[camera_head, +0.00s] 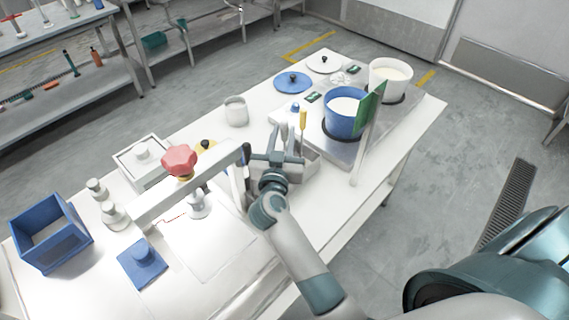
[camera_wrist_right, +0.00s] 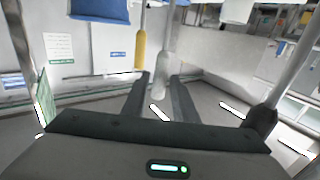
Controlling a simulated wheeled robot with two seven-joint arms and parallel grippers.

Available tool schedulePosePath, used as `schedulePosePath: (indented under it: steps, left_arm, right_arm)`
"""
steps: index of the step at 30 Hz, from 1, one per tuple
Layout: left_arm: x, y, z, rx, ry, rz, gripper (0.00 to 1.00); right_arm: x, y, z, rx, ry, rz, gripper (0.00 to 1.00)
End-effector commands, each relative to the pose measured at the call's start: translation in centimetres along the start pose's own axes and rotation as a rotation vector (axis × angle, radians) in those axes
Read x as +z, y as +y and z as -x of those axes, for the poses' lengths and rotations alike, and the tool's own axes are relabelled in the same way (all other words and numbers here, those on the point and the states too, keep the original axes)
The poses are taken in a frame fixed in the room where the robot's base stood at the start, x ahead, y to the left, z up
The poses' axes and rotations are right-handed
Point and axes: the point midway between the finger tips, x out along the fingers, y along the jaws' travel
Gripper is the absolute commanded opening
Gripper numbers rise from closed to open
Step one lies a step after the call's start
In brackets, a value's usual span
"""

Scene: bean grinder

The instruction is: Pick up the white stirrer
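The white stirrer appears to be the pale white handle (camera_wrist_right: 162,72) standing upright between my right gripper's fingers in the right wrist view. The right gripper (camera_wrist_right: 160,84) is open, with one finger on each side of it; whether they touch it I cannot tell. In the head view my right gripper (camera_head: 285,137) is over the table beside a yellow-handled tool (camera_head: 303,119), and it hides much of what is there. That yellow handle (camera_wrist_right: 140,50) stands just left of the white one in the wrist view. My left gripper is not in view.
A blue pot (camera_head: 341,122) and a white pot (camera_head: 389,88) stand on a metal stove behind the gripper, with a green panel (camera_head: 370,107) in front. A red knob (camera_head: 179,160) tops a long pale beam left of the gripper. A blue bin (camera_head: 50,246) stands far left.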

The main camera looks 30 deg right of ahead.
Motion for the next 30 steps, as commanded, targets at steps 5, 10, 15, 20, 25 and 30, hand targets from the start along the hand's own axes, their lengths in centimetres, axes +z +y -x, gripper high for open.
schedulePosePath:
  steps: [5, 10, 15, 20, 25, 30]
  left_arm:
    - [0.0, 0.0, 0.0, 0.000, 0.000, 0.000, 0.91]
    - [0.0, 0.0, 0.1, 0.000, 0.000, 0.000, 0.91]
    - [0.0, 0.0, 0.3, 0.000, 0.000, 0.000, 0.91]
    - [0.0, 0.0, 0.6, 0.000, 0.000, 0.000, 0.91]
    - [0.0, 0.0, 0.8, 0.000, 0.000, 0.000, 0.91]
    - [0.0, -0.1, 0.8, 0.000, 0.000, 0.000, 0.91]
  right_arm:
    - [0.0, 0.0, 0.0, 0.000, 0.000, 0.000, 0.26]
    - [0.0, 0.0, -0.3, 0.001, 0.001, 0.000, 0.26]
    - [-0.2, 0.1, -1.9, 0.002, 0.002, 0.001, 0.26]
    - [-0.1, 0.1, -4.1, 0.001, 0.002, 0.001, 0.26]
    - [0.0, 0.0, -5.6, 0.001, 0.001, 0.001, 0.26]
    - [0.0, 0.0, -5.8, 0.000, 0.001, 0.000, 0.26]
